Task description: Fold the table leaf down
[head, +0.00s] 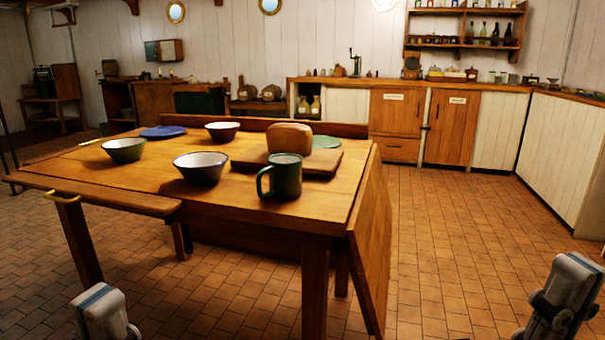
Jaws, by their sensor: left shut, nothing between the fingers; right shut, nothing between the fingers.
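The wooden table (250,205) stands in the middle of the head view. A second leaf (371,245) hangs steeply down at the table's right side. My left gripper (97,299) is at the bottom left, in front of the table, apart from the leaf and handle in the picture. My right gripper (573,268) is at the bottom right, well clear of the hanging leaf. Both are shut and empty. Any support under the level leaf is not clear.
On the table are a green mug (286,177), bowls (201,168) (124,150) (222,131), a blue plate (163,132), a green plate (325,142) and a loaf (289,138) on a board (250,160). Cabinets (452,127) line the back. Tiled floor (450,235) is clear at right.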

